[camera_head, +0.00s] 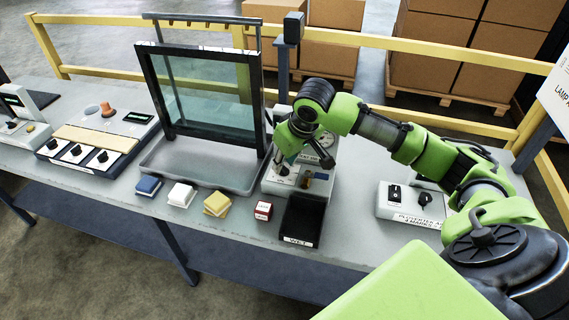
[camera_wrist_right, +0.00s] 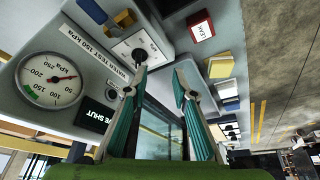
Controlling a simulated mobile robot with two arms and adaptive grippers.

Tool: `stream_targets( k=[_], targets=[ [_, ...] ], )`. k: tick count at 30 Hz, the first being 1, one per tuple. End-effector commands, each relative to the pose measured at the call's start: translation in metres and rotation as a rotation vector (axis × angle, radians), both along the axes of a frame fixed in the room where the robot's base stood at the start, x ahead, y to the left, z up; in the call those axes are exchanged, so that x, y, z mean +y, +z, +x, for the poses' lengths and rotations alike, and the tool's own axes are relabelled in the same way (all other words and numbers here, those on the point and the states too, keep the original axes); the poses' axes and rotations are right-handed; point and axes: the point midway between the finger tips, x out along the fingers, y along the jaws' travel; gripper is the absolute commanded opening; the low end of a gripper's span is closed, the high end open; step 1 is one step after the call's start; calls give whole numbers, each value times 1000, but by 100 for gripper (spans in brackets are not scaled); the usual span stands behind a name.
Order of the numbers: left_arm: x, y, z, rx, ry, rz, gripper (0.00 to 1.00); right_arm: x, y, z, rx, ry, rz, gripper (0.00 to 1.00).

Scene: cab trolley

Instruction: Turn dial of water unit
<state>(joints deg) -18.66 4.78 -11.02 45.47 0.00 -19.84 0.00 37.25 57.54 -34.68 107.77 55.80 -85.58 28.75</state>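The water unit (camera_head: 268,186) is a grey box on the table behind the black WET bin. The wrist view shows its panel (camera_wrist_right: 92,62) labelled "WATER TEST 150 KPA", a round pressure gauge (camera_wrist_right: 50,80) with a red needle, and a black dial (camera_wrist_right: 139,54) on a white plate. My right gripper (camera_wrist_right: 161,75) is open, with teal fingers apart and nothing between them. One fingertip is close to the dial in that view; I cannot tell whether it touches. In the head view the right gripper (camera_head: 287,160) is over the unit, partly hiding its panel. My left gripper is not in view.
A framed glass panel (camera_head: 210,95) stands in a grey tray (camera_head: 160,168) left of the unit. The black WET bin (camera_head: 302,218), a red LEAK block (camera_head: 263,211) and coloured blocks line the front. Another switch box (camera_head: 410,203) sits right. A yellow railing (camera_head: 440,50) runs behind.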

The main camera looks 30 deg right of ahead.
Motion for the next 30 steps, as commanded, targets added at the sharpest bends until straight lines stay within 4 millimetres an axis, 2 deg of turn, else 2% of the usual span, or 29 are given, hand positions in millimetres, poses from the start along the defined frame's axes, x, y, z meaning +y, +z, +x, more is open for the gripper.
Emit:
stream_targets(
  k=[1, 2, 6, 11, 14, 24, 30],
  targets=[
    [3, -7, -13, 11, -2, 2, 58, -15, 13, 5, -8, -37, 0, 25],
    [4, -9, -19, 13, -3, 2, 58, -21, 19, 7, -9, -55, 3, 25],
    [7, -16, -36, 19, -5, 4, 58, -38, 35, 12, -13, -108, 18, 25],
    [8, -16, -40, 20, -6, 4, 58, -41, 31, 15, -12, -118, 24, 25],
    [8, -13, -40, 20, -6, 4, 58, -40, 18, 20, -10, -119, 24, 25],
    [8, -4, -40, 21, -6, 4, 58, -41, -48, 47, -11, -118, 24, 25],
    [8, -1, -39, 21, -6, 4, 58, -41, -77, 59, -12, -117, 24, 25]
  ],
)
